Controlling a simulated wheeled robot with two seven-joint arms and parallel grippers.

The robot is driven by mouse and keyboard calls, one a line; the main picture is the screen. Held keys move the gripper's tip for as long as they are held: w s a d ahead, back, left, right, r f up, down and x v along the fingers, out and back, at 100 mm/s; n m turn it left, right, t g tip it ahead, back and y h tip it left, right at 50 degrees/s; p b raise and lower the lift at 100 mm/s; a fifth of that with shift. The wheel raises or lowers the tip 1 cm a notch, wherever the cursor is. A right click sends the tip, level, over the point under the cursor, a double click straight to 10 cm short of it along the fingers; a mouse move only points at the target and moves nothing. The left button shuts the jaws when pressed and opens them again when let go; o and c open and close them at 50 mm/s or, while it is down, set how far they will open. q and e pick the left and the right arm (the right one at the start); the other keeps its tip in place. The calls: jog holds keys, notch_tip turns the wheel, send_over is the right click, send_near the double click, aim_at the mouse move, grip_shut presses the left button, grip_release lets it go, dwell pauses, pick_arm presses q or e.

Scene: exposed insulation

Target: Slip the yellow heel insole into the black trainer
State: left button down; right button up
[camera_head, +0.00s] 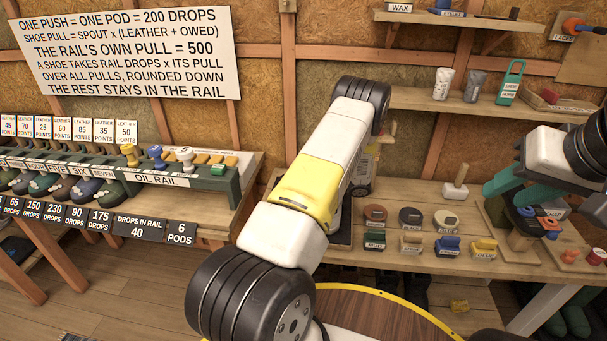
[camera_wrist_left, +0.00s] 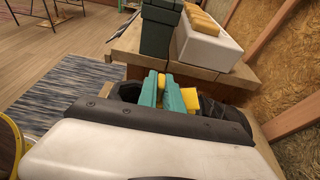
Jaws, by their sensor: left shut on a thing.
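In the left wrist view my left gripper (camera_wrist_left: 163,92) has teal fingers shut on a small yellow piece (camera_wrist_left: 161,82), which looks like the heel insole. Another yellow patch (camera_wrist_left: 190,97) shows just right of the fingers. Dark shapes (camera_wrist_left: 215,108) beside and behind the fingers may be the black trainer; the wrist housing hides most of them. In the head view my left arm crosses the middle and its gripper is hidden. My right gripper (camera_head: 512,196) is at the right, its teal fingers apart and empty, over the right end of the bench.
The bench holds several labelled tins and blocks (camera_head: 411,245) and a wooden-handled tool (camera_head: 455,185). The oil rail (camera_head: 160,180) with shoes stands at left. Shelves (camera_head: 430,102) hang above. In the wrist view a white box (camera_wrist_left: 208,45) and green block (camera_wrist_left: 160,30) stand close by.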

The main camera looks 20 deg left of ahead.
pick_arm(q)
jog(key=shift+f, duration=0.5)
jog(key=c, duration=1.4)
grip_release()
jog(key=shift+c, duration=0.2)
